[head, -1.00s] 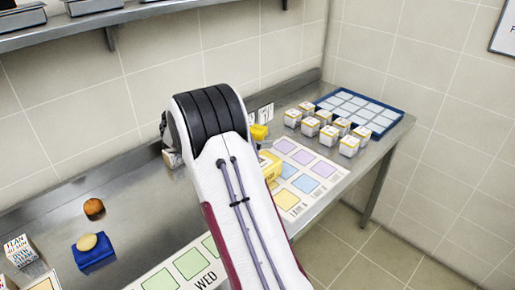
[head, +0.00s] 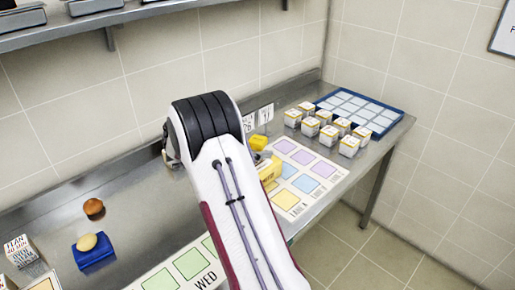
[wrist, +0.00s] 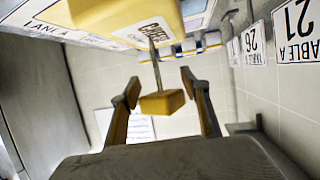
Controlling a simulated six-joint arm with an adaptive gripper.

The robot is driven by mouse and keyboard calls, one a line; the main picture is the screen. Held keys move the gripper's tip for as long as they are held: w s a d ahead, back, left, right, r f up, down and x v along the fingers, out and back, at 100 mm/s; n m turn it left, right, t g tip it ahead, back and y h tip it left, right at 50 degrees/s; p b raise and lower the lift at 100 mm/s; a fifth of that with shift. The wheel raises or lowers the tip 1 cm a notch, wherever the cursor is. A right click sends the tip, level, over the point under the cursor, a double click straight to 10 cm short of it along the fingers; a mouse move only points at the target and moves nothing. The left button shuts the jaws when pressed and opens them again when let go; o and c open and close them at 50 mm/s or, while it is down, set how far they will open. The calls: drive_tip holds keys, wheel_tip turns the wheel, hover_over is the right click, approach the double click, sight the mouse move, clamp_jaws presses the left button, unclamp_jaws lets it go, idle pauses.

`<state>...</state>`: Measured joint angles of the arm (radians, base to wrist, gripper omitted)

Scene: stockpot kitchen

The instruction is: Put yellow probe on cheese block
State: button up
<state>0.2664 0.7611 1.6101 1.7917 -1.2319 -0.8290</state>
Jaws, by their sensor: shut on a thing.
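The yellow probe (wrist: 162,103) has a chunky yellow handle and a thin metal rod. It also shows in the head view as a small yellow piece (head: 259,142) just right of my arm. My gripper (wrist: 159,84) is shut on the probe, with a finger on each side of the handle. The rod points at the yellow cheese block (wrist: 105,14) and overlaps its labelled face in the wrist view. I cannot tell whether the tip touches or enters it. In the head view the cheese block (head: 270,168) lies beside my arm, partly hidden by it.
A mat with coloured squares (head: 297,205) lies right of the block. Several small white boxes (head: 329,135) and a blue gridded tray (head: 399,113) stand farther right. Table cards (wrist: 298,30) stand at the wall.

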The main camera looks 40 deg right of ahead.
drive_tip(key=shift+f, duration=0.1)
drive_tip(key=o, duration=1.1)
drive_tip(key=shift+r, duration=0.25)
drive_tip(key=v, duration=1.2)
